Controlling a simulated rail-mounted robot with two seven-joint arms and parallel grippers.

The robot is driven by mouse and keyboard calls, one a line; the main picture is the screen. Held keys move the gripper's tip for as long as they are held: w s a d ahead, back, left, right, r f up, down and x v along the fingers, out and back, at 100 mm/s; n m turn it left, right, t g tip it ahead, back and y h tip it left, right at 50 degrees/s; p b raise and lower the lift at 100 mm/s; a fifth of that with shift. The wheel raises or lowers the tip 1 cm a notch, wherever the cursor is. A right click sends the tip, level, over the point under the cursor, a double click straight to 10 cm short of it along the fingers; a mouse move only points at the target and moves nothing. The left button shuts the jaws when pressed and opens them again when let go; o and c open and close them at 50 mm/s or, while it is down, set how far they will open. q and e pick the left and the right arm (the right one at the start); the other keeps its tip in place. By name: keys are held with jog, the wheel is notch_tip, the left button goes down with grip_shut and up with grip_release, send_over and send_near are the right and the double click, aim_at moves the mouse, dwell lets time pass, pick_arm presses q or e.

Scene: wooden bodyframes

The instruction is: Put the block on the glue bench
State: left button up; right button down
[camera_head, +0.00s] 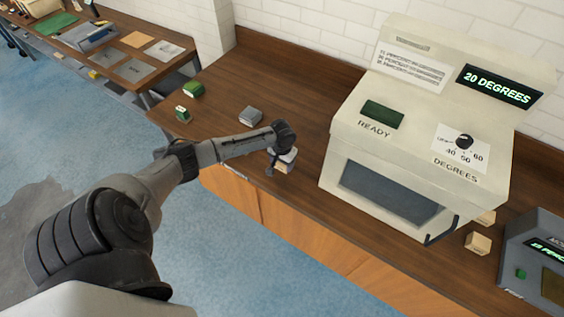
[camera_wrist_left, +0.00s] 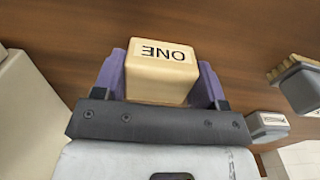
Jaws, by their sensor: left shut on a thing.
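My left gripper (camera_head: 280,166) is over the wooden bench (camera_head: 310,95), near its front edge. It is shut on a pale wooden block (camera_wrist_left: 160,72) marked ONE, with one purple finger on each side of it in the left wrist view (camera_wrist_left: 160,85). In the head view the block (camera_head: 287,166) is small and partly hidden by the gripper. I cannot tell whether it touches the bench top. No bench in view carries a readable glue label. My right gripper is not in view.
A large cream machine (camera_head: 420,130) showing 20 DEGREES stands right of the gripper. Small blocks (camera_head: 478,243) and a grey device (camera_head: 535,250) lie farther right. A grey item (camera_head: 250,116) and green items (camera_head: 193,90) lie left. Another bench (camera_head: 125,70) stands at upper left, across a gap.

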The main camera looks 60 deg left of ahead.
pick_arm(q)
jog(key=o, duration=0.9)
jog(key=shift+f, duration=0.1)
jog(key=shift+o, duration=0.2)
notch_tip(320, 180, up, 12)
jog(key=s+d+f+m+t, duration=0.1)
jog(key=s+d+f+m, duration=0.3)
jog(key=d, duration=0.6)
jog(key=s+d+f+m, duration=0.2)
jog(key=s+d+f, duration=0.35)
jog(key=d, duration=0.45)
jog(key=s+d+r+m+t, duration=0.1)
jog(key=s+d+r+t, duration=0.1)
jog(key=s+d+r, duration=0.4)
jog(key=s+d, duration=0.3)
jog(key=s, duration=0.3)
jog(key=shift+s+d+m+t+p, duration=0.25)
jog(key=shift+s+m+t+p, duration=0.05)
jog(key=shift+p, duration=0.1)
